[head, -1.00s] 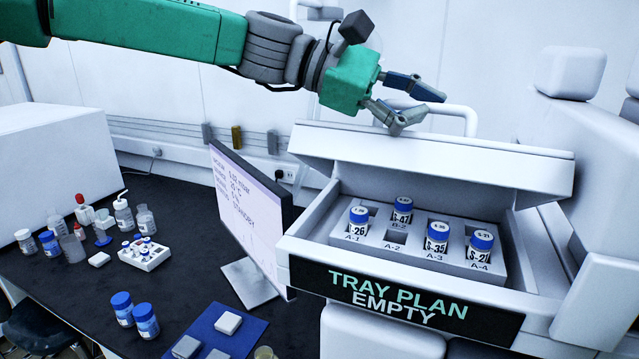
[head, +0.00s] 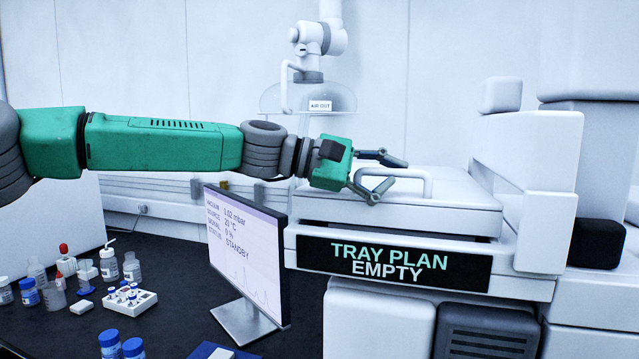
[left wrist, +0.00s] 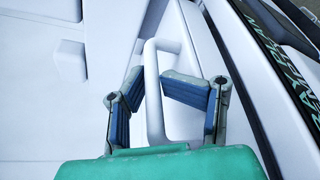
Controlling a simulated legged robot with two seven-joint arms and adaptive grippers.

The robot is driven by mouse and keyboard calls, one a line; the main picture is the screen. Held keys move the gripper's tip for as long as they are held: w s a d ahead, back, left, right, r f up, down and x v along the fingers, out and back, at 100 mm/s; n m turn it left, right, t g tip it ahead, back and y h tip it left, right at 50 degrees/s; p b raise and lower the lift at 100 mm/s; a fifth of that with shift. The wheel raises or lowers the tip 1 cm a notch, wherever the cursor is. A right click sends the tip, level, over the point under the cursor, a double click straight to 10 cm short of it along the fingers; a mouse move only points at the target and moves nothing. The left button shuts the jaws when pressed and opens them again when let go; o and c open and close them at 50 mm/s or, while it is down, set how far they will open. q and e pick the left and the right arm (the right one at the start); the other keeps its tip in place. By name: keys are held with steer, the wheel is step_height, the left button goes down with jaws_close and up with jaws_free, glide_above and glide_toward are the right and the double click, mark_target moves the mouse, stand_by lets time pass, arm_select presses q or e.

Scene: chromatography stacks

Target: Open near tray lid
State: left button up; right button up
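The near tray lid (head: 440,216) is a white slab lying low over the tray drawer, above the black "TRAY PLAN EMPTY" sign (head: 388,262). It looks shut or nearly so, and no vials show. Its white bar handle (head: 425,178) stands on top and also shows in the left wrist view (left wrist: 152,105). My left gripper (head: 397,173) is at the handle, fingers apart. In the left wrist view the handle lies between the two blue-padded fingers (left wrist: 151,78), with gaps visible; I cannot tell whether either finger touches it. My right gripper is out of view.
A monitor (head: 246,250) stands left of the tray. Bottles and a small white vial rack (head: 128,300) are on the black bench further left. White machine housing (head: 530,170) rises close on the right. An "AIR OUT" hood (head: 320,100) hangs behind.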

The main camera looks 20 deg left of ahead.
arm_select(q)
steer(key=v, duration=1)
steer(key=shift+a, duration=0.25)
steer(key=shift+d, duration=0.2)
